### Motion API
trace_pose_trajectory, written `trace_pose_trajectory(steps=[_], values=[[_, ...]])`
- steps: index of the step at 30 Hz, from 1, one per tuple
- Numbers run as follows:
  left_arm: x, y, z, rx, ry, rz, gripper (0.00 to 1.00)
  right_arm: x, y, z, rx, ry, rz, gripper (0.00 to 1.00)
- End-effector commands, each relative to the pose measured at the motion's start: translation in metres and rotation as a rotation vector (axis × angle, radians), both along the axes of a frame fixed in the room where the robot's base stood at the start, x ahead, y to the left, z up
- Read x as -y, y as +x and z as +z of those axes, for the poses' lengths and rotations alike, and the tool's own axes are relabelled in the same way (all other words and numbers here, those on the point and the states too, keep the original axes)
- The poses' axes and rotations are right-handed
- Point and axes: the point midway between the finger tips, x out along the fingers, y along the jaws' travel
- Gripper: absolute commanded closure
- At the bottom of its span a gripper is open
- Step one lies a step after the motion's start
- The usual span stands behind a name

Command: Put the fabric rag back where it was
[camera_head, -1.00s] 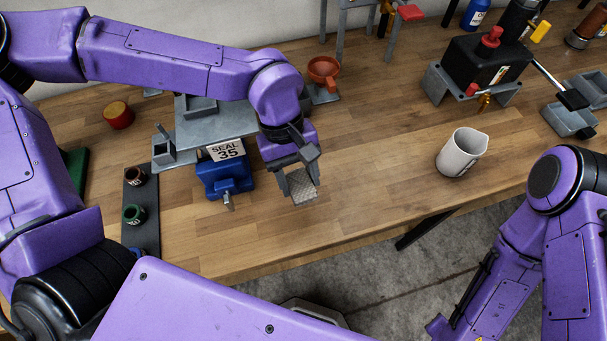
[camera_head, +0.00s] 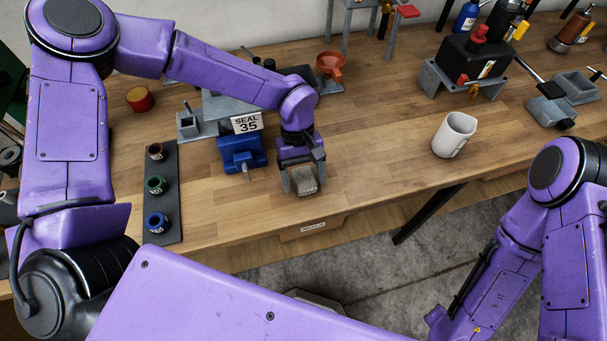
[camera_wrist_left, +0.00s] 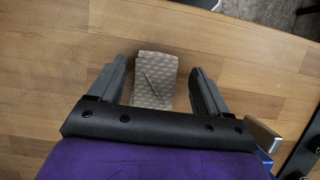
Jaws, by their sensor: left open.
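The fabric rag (camera_head: 305,182) is a small, folded grey-beige patterned cloth. It lies on the wooden workbench near its front edge. In the left wrist view the rag (camera_wrist_left: 154,80) sits between the two open fingers, with a gap on each side. My left gripper (camera_head: 304,185) is open and pointed down over the rag. My right arm (camera_head: 545,230) shows at the right, over the floor, but its gripper fingers cannot be made out.
A dark strip with three coloured cups (camera_head: 160,190) lies farther left. A white mug (camera_head: 454,135) stands right. The bench between gripper and mug is clear.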

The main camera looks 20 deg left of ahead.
Motion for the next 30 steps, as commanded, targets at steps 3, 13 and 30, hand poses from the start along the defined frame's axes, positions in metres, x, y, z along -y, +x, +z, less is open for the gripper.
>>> trace_pose_trajectory(steps=[3,13,30], values=[[-0.001,0.003,0.003,0.002,-0.001,0.002,0.22,0.000,0.001,-0.001,0.001,0.000,0.000,1.00],[-0.016,0.027,0.071,0.006,-0.002,0.003,0.22,0.000,0.001,-0.015,0.001,-0.001,0.000,1.00],[-0.025,0.038,0.112,0.000,-0.001,0.000,0.22,0.000,0.001,-0.018,0.001,0.000,0.000,1.00]])
